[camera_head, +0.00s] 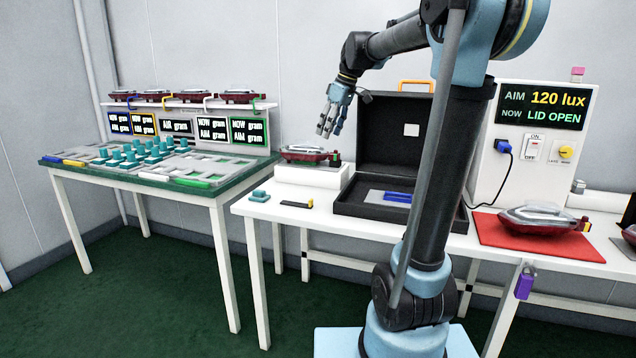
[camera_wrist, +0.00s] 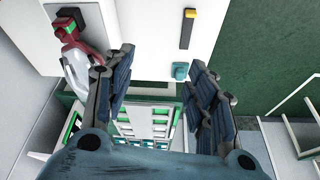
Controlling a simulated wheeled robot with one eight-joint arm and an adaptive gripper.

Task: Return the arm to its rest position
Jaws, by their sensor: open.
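My gripper (camera_head: 335,112) is open and empty, held in the air above the white table, up and to the right of a red-and-grey tail lamp (camera_head: 305,153) on a white block. In the wrist view my gripper (camera_wrist: 160,90) has its two fingers spread wide, with nothing between them but the distant tables and floor. The same tail lamp (camera_wrist: 75,65) shows at the upper left there, partly behind the left finger. My arm is raised and bent, reaching left from its column.
An open black case (camera_head: 350,208) stands right of the lamp, its lid upright. A meter box (camera_head: 545,140) and a lamp on a red mat (camera_head: 500,231) are further right. A green-topped table (camera_head: 215,198) with trays and teal pieces stands left. Air around my gripper looks free.

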